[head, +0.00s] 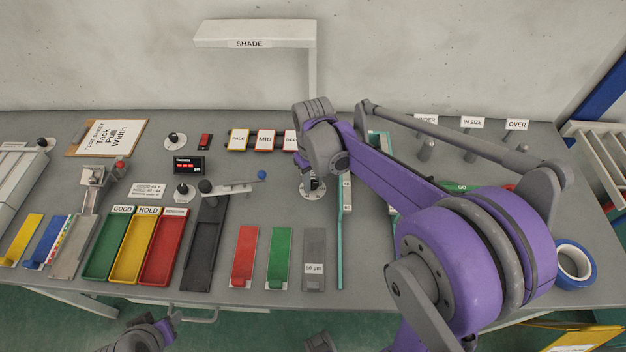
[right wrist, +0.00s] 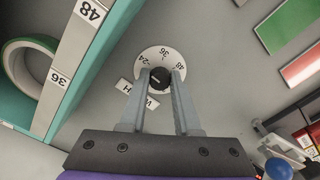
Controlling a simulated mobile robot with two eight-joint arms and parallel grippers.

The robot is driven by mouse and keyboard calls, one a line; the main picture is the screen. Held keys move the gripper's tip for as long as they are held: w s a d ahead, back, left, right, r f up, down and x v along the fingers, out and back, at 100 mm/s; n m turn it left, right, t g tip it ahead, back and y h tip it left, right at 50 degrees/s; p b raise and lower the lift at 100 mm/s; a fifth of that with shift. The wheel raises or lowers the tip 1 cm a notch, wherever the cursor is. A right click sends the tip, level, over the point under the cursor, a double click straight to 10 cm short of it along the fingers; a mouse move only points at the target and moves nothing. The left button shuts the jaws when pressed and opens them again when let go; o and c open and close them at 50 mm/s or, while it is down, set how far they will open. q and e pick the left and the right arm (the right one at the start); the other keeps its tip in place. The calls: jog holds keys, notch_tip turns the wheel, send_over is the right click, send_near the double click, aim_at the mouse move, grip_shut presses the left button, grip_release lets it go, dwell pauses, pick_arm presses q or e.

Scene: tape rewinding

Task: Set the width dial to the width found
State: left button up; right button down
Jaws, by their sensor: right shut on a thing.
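The width dial (right wrist: 145,62) is a white disc with a dark knob, marked 24, 36 and 48 in the right wrist view. My right gripper (right wrist: 162,82) is shut on the knob, with a finger on each side. I cannot tell exactly which number the knob's pale mark points to. In the head view the dial (head: 312,193) is partly hidden by my right wrist. A teal width gauge (right wrist: 82,78) with labels 36 and 48 stands beside it, and a green-rimmed tape roll (right wrist: 12,66) lies against it. Only part of my left arm shows at the bottom edge.
Red, green and grey strips (head: 314,246) lie in front of the dial. A black lever device (head: 203,245) and GOOD, HOLD and red trays (head: 108,265) stand left. A blue tape roll (head: 590,266) lies far right. My right arm covers much of the right bench.

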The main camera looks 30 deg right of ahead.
aim_at(313, 183)
jog(key=shift+m, duration=0.3)
jog(key=m, duration=0.3)
jog(key=shift+m+b, duration=0.45)
jog(key=shift+m, duration=1.55)
jog(key=c, duration=0.6)
grip_release()
notch_tip(313, 183, up, 11)
jog(key=shift+f+p, duration=0.1)
jog(key=shift+p, duration=0.35)
